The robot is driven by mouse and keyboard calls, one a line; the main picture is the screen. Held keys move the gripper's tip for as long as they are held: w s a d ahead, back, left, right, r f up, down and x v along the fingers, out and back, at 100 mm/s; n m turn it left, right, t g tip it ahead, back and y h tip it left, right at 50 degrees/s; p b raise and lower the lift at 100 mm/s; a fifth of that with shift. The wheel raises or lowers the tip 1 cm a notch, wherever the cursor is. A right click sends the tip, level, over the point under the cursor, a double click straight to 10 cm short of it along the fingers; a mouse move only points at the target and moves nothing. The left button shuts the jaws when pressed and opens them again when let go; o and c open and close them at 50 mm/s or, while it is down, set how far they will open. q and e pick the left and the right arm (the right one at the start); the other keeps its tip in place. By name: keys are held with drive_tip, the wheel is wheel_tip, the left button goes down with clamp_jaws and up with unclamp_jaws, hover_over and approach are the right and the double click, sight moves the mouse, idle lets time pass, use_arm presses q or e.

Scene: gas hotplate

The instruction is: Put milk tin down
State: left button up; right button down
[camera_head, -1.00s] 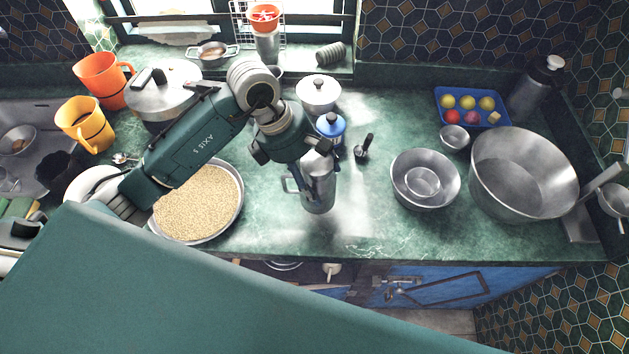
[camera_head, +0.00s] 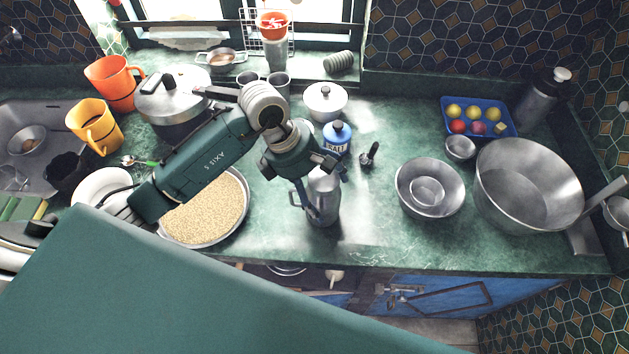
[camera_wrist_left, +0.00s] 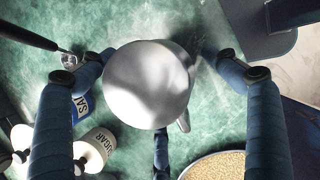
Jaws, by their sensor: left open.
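The milk tin, a grey metal can with a side handle (camera_head: 323,205), stands upright on the green marble counter (camera_head: 365,225) near its front edge. In the left wrist view its round top (camera_wrist_left: 148,85) fills the middle. My left gripper (camera_head: 321,183) is over the tin's upper part with its blue fingers spread around it. In the left wrist view the fingers (camera_wrist_left: 160,75) are wide apart, with gaps between them and the tin. The hand hides part of the tin's top in the head view. My right gripper is not in view.
A blue salt tin (camera_head: 337,138) stands just behind, with a sugar jar (camera_wrist_left: 97,147) near it. A pan of grain (camera_head: 215,212) is at left, steel bowls (camera_head: 428,190) at right. A dark-handled tool (camera_head: 369,155) lies right of the salt. Counter between tin and bowls is clear.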

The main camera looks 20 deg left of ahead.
use_arm(q)
drive_tip(key=b+v, duration=0.3)
drive_tip(key=v, duration=0.8)
drive_tip(key=shift+a+r, duration=0.15)
drive_tip(key=shift+r, duration=0.15)
drive_tip(key=shift+s, duration=0.1)
